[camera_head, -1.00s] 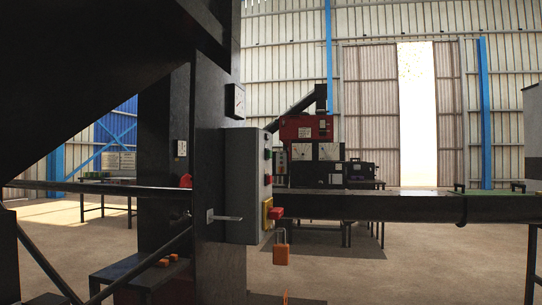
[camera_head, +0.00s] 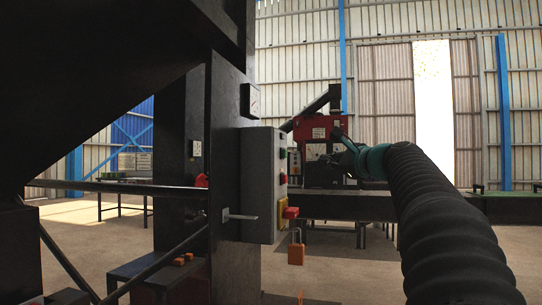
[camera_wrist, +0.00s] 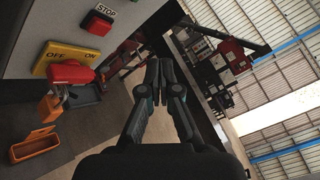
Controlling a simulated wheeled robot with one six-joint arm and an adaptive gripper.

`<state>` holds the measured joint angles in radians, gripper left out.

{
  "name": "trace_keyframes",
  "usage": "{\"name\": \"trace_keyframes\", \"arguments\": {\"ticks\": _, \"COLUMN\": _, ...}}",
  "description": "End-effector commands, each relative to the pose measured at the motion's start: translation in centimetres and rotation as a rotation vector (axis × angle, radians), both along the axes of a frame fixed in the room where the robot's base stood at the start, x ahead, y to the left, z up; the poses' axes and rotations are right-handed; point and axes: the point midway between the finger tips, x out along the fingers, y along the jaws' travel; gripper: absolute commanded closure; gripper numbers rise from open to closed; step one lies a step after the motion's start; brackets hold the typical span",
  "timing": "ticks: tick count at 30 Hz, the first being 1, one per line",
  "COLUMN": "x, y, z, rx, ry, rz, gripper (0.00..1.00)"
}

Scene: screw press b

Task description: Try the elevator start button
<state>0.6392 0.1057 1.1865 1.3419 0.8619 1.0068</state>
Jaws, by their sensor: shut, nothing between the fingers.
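The grey control box (camera_head: 259,185) is mounted on a dark column in the head view, seen nearly edge-on. Its right face carries a green button (camera_head: 283,153), a red button (camera_head: 282,178) and a red switch handle (camera_head: 290,212). In the wrist view the red button is labelled STOP (camera_wrist: 97,25), above a yellow OFF/ON plate (camera_wrist: 72,55) with the red handle (camera_wrist: 70,73). In the head view my gripper (camera_head: 333,160) is small and dark.
An orange padlock (camera_head: 296,253) hangs below the switch handle. A dark horizontal beam (camera_head: 345,206) runs behind my arm. A red machine (camera_head: 318,128) stands farther back. An orange bin (camera_wrist: 33,146) shows lower left in the wrist view. Open floor lies at right.

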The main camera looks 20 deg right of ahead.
Motion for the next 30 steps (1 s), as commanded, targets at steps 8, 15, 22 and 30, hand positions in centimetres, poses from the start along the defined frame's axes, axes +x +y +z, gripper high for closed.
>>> {"name": "trace_keyframes", "arguments": {"ticks": 8, "x": 0.2, "y": -2.1, "z": 1.8, "rx": 0.082, "ry": -0.047, "rz": -0.011, "gripper": 1.00}}
{"name": "trace_keyframes", "arguments": {"ticks": 15, "x": 0.2, "y": -2.0, "z": 1.7, "rx": 0.079, "ry": -0.045, "rz": -0.010, "gripper": 1.00}}
{"name": "trace_keyframes", "arguments": {"ticks": 22, "x": 1.0, "y": -0.9, "z": 1.7, "rx": 0.078, "ry": -0.044, "rz": -0.008, "gripper": 1.00}}
{"name": "trace_keyframes", "arguments": {"ticks": 30, "x": 2.8, "y": 1.9, "z": 1.7, "rx": 0.078, "ry": -0.044, "rz": -0.008, "gripper": 1.00}}
